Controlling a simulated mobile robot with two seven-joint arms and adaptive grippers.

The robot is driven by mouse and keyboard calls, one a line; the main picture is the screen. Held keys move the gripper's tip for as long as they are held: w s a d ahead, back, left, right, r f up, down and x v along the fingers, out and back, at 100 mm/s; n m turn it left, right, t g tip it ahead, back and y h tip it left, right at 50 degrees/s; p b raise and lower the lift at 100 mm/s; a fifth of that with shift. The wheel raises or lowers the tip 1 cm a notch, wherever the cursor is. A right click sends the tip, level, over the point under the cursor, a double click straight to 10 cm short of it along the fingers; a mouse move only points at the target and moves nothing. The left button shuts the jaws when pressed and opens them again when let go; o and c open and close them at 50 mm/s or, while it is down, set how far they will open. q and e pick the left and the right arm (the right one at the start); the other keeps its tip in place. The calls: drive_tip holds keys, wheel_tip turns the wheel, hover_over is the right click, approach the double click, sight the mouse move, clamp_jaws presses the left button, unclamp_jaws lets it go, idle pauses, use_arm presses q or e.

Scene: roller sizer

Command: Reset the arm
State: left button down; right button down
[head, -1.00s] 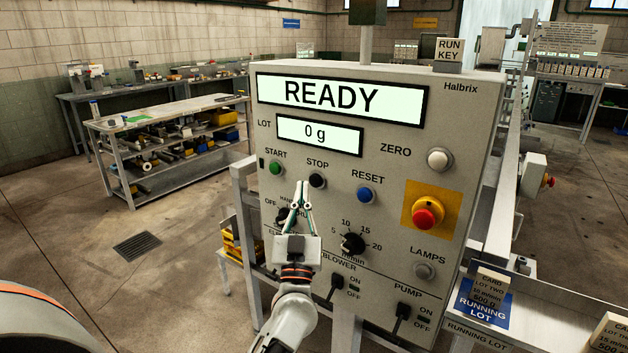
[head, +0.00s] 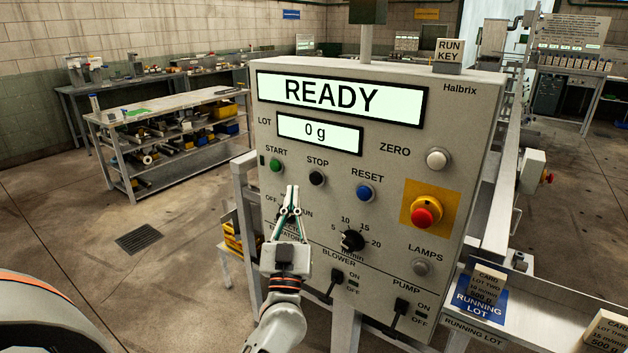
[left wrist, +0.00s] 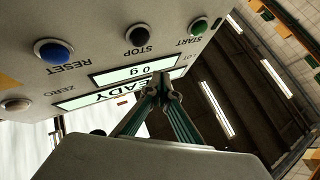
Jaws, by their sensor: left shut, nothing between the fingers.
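My left gripper (head: 291,200) is shut and empty, pointing up in front of the lower left part of the control panel (head: 455,130). In the head view it covers part of the OFF/RUN selector area, below the green START button (head: 276,166) and the black STOP button (head: 317,179). In the left wrist view its closed fingertips (left wrist: 168,78) show against the panel face; contact cannot be told. The upper display (head: 340,97) reads READY and the lower display (head: 318,134) reads 0 g. My right gripper is not in view.
The panel also bears a blue RESET button (head: 365,194), a red emergency button (head: 426,211), a speed dial (head: 351,241) and a LAMPS button (head: 421,268). Cards stand on the ledge (head: 545,316) at the right. A shelved bench (head: 165,109) stands behind left. Floor is open at the left.

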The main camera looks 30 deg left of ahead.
use_arm(q)
drive_tip(key=s+d+f+m+g+h, duration=0.25)
drive_tip(key=d+f+m+h, duration=0.35)
drive_tip(key=f, duration=0.6)
drive_tip(key=s+d+f+m+g+h, duration=0.25)
drive_tip(key=d+f+h, duration=0.45)
drive_tip(key=f, duration=0.6)
drive_tip(key=s+d+f+g, duration=0.2)
drive_tip(key=s+f+g, duration=0.5)
drive_tip(key=s+f, duration=1.1)
wheel_tip(320, 180, down, 2)
drive_tip(key=shift+s+f+m, duration=0.15)
drive_tip(key=shift+f+m, duration=0.05)
drive_tip(key=shift+m, duration=0.25)
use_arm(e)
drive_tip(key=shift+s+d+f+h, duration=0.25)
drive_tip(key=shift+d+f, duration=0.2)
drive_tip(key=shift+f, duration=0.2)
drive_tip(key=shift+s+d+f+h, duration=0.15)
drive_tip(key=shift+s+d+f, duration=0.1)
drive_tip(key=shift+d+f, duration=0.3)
